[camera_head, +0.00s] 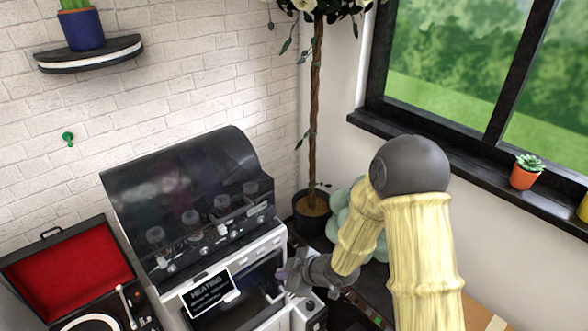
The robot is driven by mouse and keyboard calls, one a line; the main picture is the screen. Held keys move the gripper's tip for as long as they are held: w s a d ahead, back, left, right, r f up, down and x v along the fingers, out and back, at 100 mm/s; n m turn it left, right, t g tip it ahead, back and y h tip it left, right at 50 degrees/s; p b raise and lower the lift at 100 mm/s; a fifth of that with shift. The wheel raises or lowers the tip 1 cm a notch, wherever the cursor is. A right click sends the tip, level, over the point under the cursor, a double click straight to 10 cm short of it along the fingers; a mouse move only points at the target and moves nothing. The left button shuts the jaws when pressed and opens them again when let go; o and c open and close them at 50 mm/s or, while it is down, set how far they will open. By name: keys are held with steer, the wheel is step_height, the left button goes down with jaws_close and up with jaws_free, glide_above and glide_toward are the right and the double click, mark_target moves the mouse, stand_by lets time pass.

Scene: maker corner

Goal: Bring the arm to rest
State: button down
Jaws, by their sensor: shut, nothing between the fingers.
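My arm is in the camera_head view at the right of centre, with its pale yellow covers and dark grey elbow ball (410,165) raised in front of the window. The forearm slopes down and left from the elbow. My gripper (284,275) is at its low end, close to the right front of the white machine (258,257). It is shut and appears empty. The fingertips are small and dark here, and I cannot tell whether they touch the machine.
The machine has a dark glossy hood (180,185) and a sign reading "HEATING" (208,291). A red-lined record player (68,268) stands left. A potted tree (316,110) stands behind. A succulent pot (524,176) sits on the window sill. A wall shelf (88,55) is upper left.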

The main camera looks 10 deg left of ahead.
steer(key=d+r+m+t+h, duration=0.1)
steer(key=d+r+m+h, duration=0.25)
steer(key=d, duration=0.55)
steer(key=d+r+m+t+h, duration=0.1)
steer(key=d+r+m+h, duration=0.3)
steer(key=d, duration=0.5)
steer(key=s+d+r+m+g+h, duration=0.1)
steer(key=s+d+r+m+g, duration=0.2)
steer(key=s+d+r+m, duration=0.2)
steer(key=s+d+m, duration=0.3)
steer(key=s+m, duration=0.2)
steer(key=s, duration=0.1)
steer(key=shift+d+r, duration=0.2)
steer(key=shift+d, duration=0.05)
steer(key=shift+a, duration=0.1)
